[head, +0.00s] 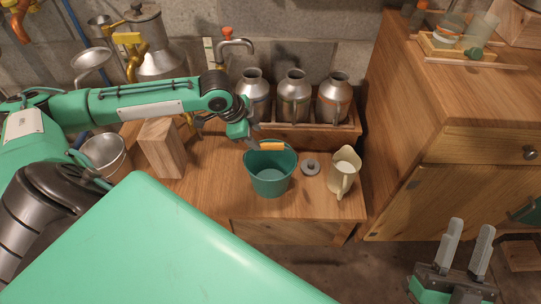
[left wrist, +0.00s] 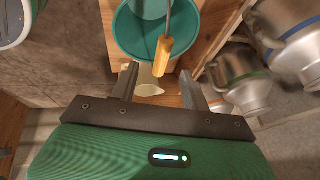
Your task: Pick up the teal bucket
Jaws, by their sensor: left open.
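The teal bucket (head: 270,183) stands upright on the wooden bench, with a wire handle and an orange grip (head: 272,146) at its back rim. In the left wrist view the bucket (left wrist: 127,35) is at the top, and its grip (left wrist: 175,50) lies just beyond the fingers. My left gripper (head: 252,141) is open at the bucket's back rim, close to the grip; its open fingers also show in the left wrist view (left wrist: 158,88). I cannot tell whether they touch the grip. My right gripper (head: 466,250) is open and empty at the bottom right, away from the bench.
A cream jug (head: 343,172) and a small grey disc (head: 310,168) stand right of the bucket. Several metal cans (head: 294,95) sit in a wooden rack (head: 315,133) behind it. A wooden block (head: 163,148) and a metal bowl (head: 104,153) are to the left.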

